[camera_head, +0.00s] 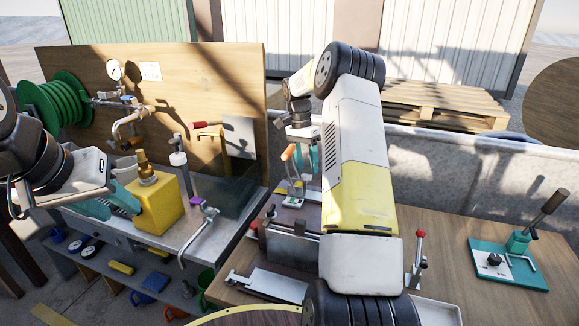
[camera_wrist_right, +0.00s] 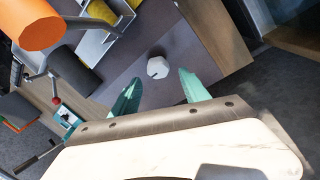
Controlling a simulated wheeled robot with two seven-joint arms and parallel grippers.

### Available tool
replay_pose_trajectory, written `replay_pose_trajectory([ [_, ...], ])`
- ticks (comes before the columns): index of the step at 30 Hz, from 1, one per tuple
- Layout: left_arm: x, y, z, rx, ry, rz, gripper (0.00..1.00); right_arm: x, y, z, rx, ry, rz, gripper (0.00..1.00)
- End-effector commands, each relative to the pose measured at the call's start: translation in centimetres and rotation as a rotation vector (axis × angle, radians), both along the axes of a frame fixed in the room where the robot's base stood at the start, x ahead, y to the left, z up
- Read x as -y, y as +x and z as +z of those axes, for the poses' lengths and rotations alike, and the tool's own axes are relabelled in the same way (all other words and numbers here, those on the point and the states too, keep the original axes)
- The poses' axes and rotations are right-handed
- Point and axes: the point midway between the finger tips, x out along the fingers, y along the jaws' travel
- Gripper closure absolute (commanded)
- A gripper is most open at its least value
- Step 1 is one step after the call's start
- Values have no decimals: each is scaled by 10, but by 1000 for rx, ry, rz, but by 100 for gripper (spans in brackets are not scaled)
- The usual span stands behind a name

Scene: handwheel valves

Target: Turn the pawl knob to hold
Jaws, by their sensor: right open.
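A small white faceted knob (camera_wrist_right: 158,67) shows in the right wrist view on a grey surface, just beyond my right fingertips; I cannot tell for certain that it is the pawl knob. My right gripper (camera_wrist_right: 158,92) is open, its two teal fingers apart with nothing between them. In the head view the right gripper (camera_head: 308,160) hangs beside an upright orange-handled lever (camera_head: 289,152), above a grey metal box (camera_head: 290,245). My right forearm hides part of that area. My left gripper (camera_head: 108,202) looks open, near a yellow block (camera_head: 158,205) at the left.
A teal-based device (camera_head: 510,265) with a black-handled lever and a black knob (camera_head: 494,259) on a white plate stands at the right. A red-tipped lever (camera_head: 419,235) stands near my right forearm. A green hose reel (camera_head: 55,102) and piping are at the left. Bare wooden tabletop (camera_head: 450,240) lies right of my forearm.

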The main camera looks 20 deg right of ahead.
Motion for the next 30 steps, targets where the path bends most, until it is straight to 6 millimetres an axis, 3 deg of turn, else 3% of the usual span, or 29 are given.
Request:
replay_pose_trajectory([
  [6, 0, 0, 0, 0, 0, 0, 64, 2, -5, -24, 1, 1, 2, 46],
  [16, 0, 0, 0, 0, 0, 0, 64, 2, -5, -28, 1, 0, 2, 46],
  [24, 0, 0, 0, 0, 0, 0, 64, 2, -5, -27, 2, 0, 2, 99],
  [30, 0, 0, 0, 0, 0, 0, 64, 2, -5, -27, 3, 2, 7, 100],
])
